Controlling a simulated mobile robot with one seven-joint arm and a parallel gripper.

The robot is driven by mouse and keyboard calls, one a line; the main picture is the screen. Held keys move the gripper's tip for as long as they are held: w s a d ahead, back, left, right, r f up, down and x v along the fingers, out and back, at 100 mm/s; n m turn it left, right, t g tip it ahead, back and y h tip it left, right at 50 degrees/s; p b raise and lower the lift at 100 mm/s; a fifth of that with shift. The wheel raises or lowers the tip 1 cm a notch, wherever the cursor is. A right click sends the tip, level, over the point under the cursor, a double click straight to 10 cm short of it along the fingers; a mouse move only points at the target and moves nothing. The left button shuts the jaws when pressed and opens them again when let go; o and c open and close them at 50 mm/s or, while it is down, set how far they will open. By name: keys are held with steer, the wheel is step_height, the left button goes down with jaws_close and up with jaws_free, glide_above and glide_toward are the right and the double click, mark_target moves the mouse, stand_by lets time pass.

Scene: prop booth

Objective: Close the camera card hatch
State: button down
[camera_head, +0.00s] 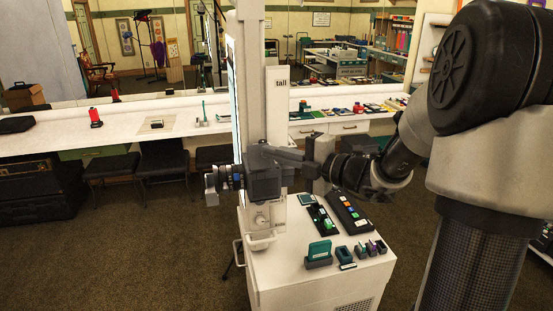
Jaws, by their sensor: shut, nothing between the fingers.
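A dark camera (266,185) is mounted on a pale upright column, its lens (230,178) pointing left. My gripper (268,152) reaches in from the right, its grey fingers together and their tips beside the top of the camera body. I cannot tell whether the tips touch the camera. The card hatch cannot be made out at this size, so its position, open or closed, is not clear. My gripper and wrist cover part of the view to the right of the camera.
A white cabinet (290,290) below the camera holds a dark button panel (348,212), a green card box (319,252) and several small holders. The column (251,70) stands close behind the camera. A long white counter (60,140) runs behind. Open carpet lies at left.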

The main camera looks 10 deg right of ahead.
steer(key=shift+w+r, duration=0.25)
steer(key=shift+w, duration=0.4)
steer(key=shift+w+r, duration=0.3)
steer(key=shift+w, duration=0.35)
steer(key=shift+w+r, duration=0.25)
steer(key=shift+w, duration=0.4)
steer(key=shift+r, duration=0.1)
